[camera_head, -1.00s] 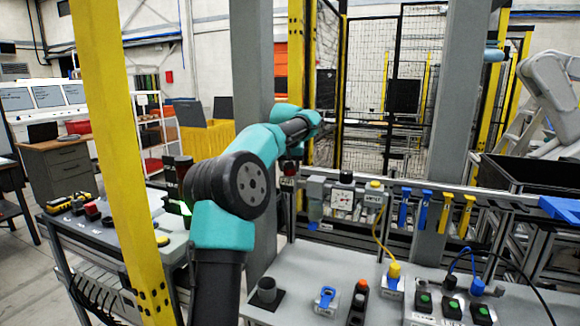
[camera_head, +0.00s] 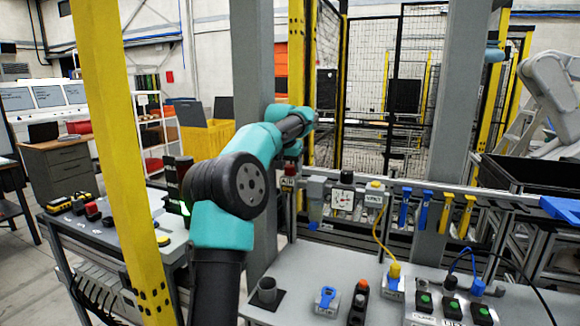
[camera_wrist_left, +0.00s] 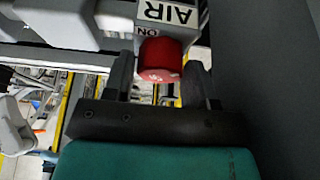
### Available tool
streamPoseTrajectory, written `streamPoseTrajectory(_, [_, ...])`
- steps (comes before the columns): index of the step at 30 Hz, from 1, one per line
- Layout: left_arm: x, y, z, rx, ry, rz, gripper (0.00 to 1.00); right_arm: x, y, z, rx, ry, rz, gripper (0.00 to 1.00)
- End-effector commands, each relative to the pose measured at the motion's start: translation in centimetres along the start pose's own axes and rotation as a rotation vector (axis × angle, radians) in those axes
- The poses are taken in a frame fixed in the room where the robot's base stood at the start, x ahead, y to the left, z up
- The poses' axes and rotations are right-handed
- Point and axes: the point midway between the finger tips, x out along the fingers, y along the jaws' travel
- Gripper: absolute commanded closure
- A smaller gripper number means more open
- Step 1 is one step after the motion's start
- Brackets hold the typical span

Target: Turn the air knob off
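The air knob is a red round knob (camera_wrist_left: 162,58) under a white label reading AIR and ON in the left wrist view. It also shows small and red in the head view (camera_head: 289,170), above its label box on the rail. My left gripper (camera_wrist_left: 160,72) has one dark finger on each side of the knob. My right gripper is not in view.
A gauge (camera_head: 342,199) and grey fittings sit right of the knob on the rail. Blue and yellow clips (camera_head: 446,212) hang farther right. A grey post (camera_head: 254,100) stands close to my left arm. The panel below holds a yellow plug (camera_head: 395,271), cables and several buttons.

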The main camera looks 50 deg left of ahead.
Motion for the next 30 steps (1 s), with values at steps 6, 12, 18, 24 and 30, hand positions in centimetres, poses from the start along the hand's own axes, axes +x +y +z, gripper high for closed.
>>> streamPoseTrajectory(6, [0.0, 0.0, 0.0, -0.001, 0.000, 0.000, 0.31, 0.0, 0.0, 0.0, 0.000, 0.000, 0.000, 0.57])
streamPoseTrajectory(12, [-0.1, 0.0, 0.0, -0.001, 0.001, 0.000, 0.31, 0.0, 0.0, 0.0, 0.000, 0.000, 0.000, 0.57])
streamPoseTrajectory(18, [-1.1, 0.0, -0.1, -0.001, 0.004, 0.000, 0.31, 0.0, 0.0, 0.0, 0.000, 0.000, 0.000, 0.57])
streamPoseTrajectory(24, [-4.1, 0.0, -0.1, -0.001, 0.005, 0.000, 0.31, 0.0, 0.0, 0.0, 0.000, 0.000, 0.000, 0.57])
streamPoseTrajectory(30, [-7.9, 0.1, -0.1, -0.001, 0.004, 0.001, 0.31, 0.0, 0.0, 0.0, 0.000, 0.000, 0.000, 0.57])
